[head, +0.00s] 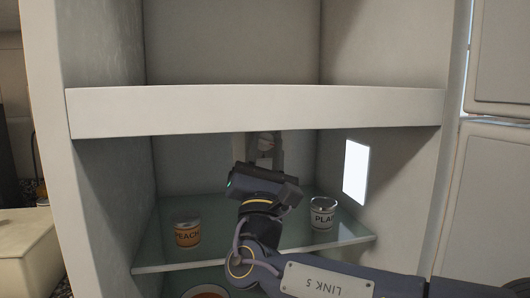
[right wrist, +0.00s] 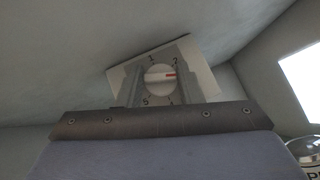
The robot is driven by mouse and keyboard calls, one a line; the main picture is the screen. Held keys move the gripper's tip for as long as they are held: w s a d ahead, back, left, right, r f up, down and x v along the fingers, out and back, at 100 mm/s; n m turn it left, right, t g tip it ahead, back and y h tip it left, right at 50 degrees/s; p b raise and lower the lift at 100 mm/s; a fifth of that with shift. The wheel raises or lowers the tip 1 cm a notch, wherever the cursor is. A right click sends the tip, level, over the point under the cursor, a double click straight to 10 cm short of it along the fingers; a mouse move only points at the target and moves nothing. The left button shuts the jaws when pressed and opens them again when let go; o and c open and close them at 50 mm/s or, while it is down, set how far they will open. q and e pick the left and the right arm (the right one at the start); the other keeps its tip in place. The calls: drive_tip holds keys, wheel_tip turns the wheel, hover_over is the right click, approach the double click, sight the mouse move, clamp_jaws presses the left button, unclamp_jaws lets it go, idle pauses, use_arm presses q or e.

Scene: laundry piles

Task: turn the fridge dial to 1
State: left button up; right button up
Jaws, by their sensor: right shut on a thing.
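The fridge dial (right wrist: 160,77) is a round white knob with a red mark, on a pale plate (right wrist: 203,72) at the fridge's back. In the right wrist view its red mark points right, below the 2; the 1 is at the upper left of the knob. In the head view the dial (head: 266,142) shows between my fingers. My right gripper (head: 265,150) reaches into the fridge, one finger on each side of the dial, shut on it. The fingers also flank it in the right wrist view (right wrist: 160,84). Part of the lower scale is hard to read. My left gripper is not in view.
A glass shelf (head: 155,258) lies below my arm, with a peach can (head: 187,234) at left and another labelled can (head: 323,214) close to the right of my wrist. A thick white ledge (head: 250,112) crosses above. A bright light panel (head: 356,172) is on the right wall.

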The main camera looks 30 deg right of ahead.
drive_tip(key=shift+f, duration=0.1)
idle(0.3)
drive_tip(key=o, duration=0.7)
drive_tip(key=v, duration=0.8)
